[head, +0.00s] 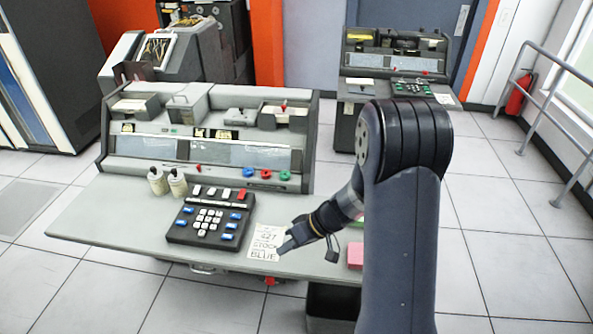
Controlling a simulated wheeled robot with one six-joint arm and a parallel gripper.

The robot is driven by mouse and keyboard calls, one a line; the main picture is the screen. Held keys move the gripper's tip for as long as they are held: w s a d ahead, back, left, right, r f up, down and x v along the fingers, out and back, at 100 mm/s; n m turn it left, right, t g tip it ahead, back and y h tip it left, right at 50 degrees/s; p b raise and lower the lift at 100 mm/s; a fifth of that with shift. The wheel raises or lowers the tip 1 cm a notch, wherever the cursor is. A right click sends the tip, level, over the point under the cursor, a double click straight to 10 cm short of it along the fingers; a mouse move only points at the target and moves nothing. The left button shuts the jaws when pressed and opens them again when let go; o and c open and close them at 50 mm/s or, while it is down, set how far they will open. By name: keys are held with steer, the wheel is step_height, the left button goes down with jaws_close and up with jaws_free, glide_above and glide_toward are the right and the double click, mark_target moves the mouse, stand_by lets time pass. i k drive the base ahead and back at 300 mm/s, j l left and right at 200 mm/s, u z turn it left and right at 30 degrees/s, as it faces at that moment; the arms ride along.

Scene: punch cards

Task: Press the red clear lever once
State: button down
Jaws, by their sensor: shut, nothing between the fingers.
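A dark keypad unit (203,227) sits on the grey desk, with white and blue keys. A red lever-like key (242,194) stands at its back right corner; I cannot read a label on it. Other small red parts show: a red knob (198,168) on the console front and a red piece (284,105) on top of the console at right. My gripper (287,244) is shut and empty, over or near the right edge of the paper card, right of the keypad and apart from it. Its height above the desk is hard to tell.
A paper card (264,238) reading "427 STOCK BLUE" lies right of the keypad. Two cream bottles (167,183) stand left behind it. The console (212,140) rises along the desk's back. A pink block (355,255) lies at right, partly behind my arm. The desk's left part is clear.

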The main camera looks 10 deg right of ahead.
mark_target(242, 191)
steer(key=i+j+z, duration=0.35)
steer(key=j, duration=0.3)
steer(key=i+j+z, duration=0.15)
steer(key=j, duration=0.2)
steer(key=i+j+z, duration=0.3)
steer(key=j, duration=0.45)
steer(key=i+j+z, duration=0.2)
steer(key=j, duration=0.2)
